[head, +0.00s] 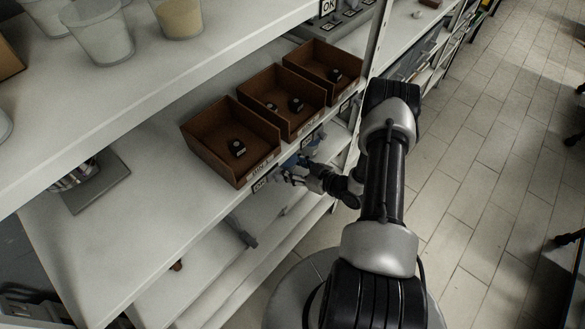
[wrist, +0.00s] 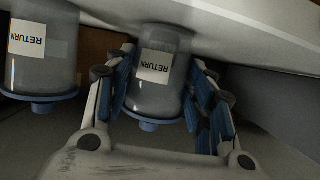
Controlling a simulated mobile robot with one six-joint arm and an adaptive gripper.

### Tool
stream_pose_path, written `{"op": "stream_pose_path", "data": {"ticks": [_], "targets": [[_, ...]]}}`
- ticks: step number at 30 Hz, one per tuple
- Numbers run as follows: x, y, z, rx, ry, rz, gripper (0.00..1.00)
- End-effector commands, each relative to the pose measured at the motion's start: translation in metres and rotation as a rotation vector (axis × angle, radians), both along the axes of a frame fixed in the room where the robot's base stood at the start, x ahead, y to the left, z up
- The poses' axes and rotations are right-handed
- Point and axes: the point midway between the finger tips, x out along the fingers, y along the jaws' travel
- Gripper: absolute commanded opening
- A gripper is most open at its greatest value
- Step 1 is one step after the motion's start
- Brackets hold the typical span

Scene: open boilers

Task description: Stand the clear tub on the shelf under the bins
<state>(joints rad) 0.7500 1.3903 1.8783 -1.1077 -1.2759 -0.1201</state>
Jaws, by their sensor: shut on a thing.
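A clear tub (wrist: 158,95) with a blue end and a white RETURN label is between the fingers of my gripper (wrist: 165,105) in the wrist view. The fingers with blue pads are closed on its sides. The label reads upside down and the blue end points down in that picture. In the head view my gripper (head: 305,174) is at the shelf edge just below the brown bins (head: 235,140); the tub cannot be made out clearly there. A pale surface (wrist: 240,30) lies past the tub's far end; I cannot tell whether they touch.
A second clear tub (wrist: 42,60) with a RETURN label stands left of the held one in the wrist view. Lower shelf boards (head: 210,270) lie beneath the bins. Clear cups (head: 98,32) stand on the upper shelf. An upright post (head: 372,50) rises near my arm.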

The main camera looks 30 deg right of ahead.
Motion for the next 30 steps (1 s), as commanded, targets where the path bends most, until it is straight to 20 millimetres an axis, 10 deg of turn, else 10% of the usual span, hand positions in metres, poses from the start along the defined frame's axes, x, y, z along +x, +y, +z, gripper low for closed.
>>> {"op": "stream_pose_path", "data": {"ticks": [5,6,15,30], "targets": [[0.000,0.000,-0.003,0.000,-0.001,0.000,0.26],[0.000,0.000,-0.004,0.000,0.000,0.000,0.50],[0.000,0.000,-0.003,0.000,0.000,0.000,0.70],[-0.011,-0.006,0.006,0.000,0.001,-0.004,0.70]]}}
